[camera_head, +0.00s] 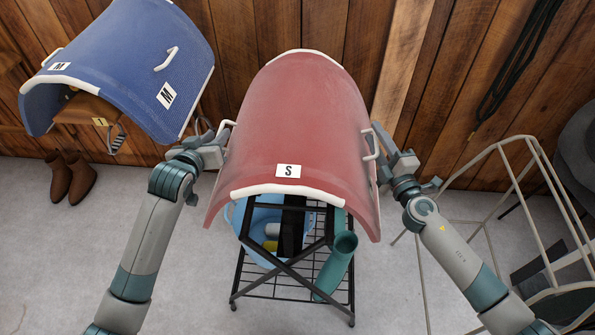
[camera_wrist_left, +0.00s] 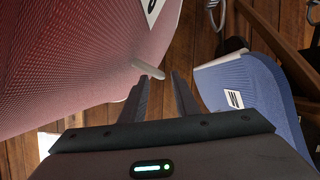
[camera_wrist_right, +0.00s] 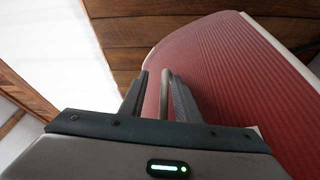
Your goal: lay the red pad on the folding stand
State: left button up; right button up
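The red pad (camera_head: 300,125), a curved shell with a white "S" label, is arched over the black folding stand (camera_head: 290,262). It hides most of the stand's top, so I cannot tell how fully it rests there. My left gripper (camera_head: 219,136) is open beside the pad's left handle (camera_head: 227,124); in the left wrist view the handle (camera_wrist_left: 148,68) lies just beyond the fingertips (camera_wrist_left: 160,82). My right gripper (camera_head: 383,140) is at the right handle (camera_head: 371,145); in the right wrist view the handle (camera_wrist_right: 165,95) is between parted fingers, with a gap on one side.
A blue pad (camera_head: 130,60) labelled "M" sits on a wooden rack at the left, with brown boots (camera_head: 70,178) below. A blue bucket (camera_head: 262,225) and green tube (camera_head: 338,265) are in the stand's lower part. A grey wire rack (camera_head: 500,165) stands at the right.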

pick_arm(q)
jog(key=v, duration=0.6)
jog(key=shift+s, duration=0.15)
pick_arm(e)
jog(key=shift+s, duration=0.1)
jog(key=v, duration=1.2)
jog(key=shift+f, duration=0.15)
dwell(0.7)
